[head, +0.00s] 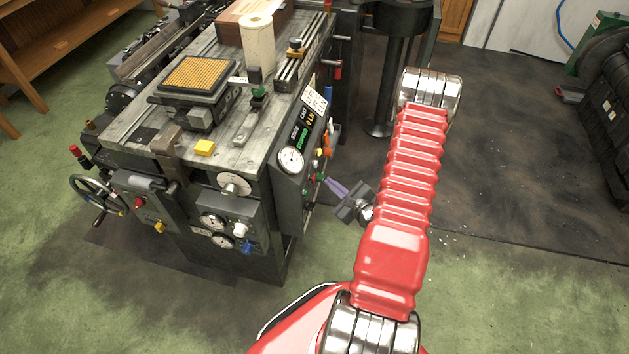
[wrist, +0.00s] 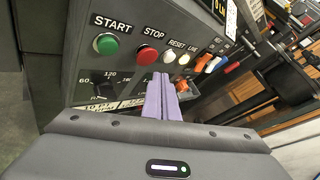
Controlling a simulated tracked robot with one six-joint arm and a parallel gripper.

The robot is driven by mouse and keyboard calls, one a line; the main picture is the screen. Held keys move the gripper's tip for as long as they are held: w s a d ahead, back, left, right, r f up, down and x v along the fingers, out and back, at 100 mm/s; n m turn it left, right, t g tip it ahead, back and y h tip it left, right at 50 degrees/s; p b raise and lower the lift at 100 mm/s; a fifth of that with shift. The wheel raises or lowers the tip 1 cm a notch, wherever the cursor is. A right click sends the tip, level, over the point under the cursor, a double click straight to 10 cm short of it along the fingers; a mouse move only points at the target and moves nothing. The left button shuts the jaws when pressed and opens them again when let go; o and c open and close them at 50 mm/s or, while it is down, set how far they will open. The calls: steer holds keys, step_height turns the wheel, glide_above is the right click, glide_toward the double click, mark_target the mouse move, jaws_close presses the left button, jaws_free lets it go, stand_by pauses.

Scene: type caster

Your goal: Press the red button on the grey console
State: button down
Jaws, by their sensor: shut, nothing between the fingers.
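The grey console (wrist: 84,52) is the side panel of the type caster; it also shows in the head view (head: 288,190). In the wrist view its red button (wrist: 147,54) sits under the word STOP, between a green START button (wrist: 106,44) and a white RESET button (wrist: 169,58). My gripper (wrist: 160,78) has its two purple fingers shut together, empty. In the wrist view the fingertips appear just below and right of the red button; I cannot tell whether they touch the panel.
A dial knob (wrist: 104,90) sits below the START button. Several coloured switches (wrist: 208,64) continue to the right. A pressure gauge (head: 291,160) is on the panel. A handwheel (head: 98,200) projects at the machine's left.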

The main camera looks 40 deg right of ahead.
steer(key=shift+s+d, duration=0.85)
steer(key=shift+s, duration=0.2)
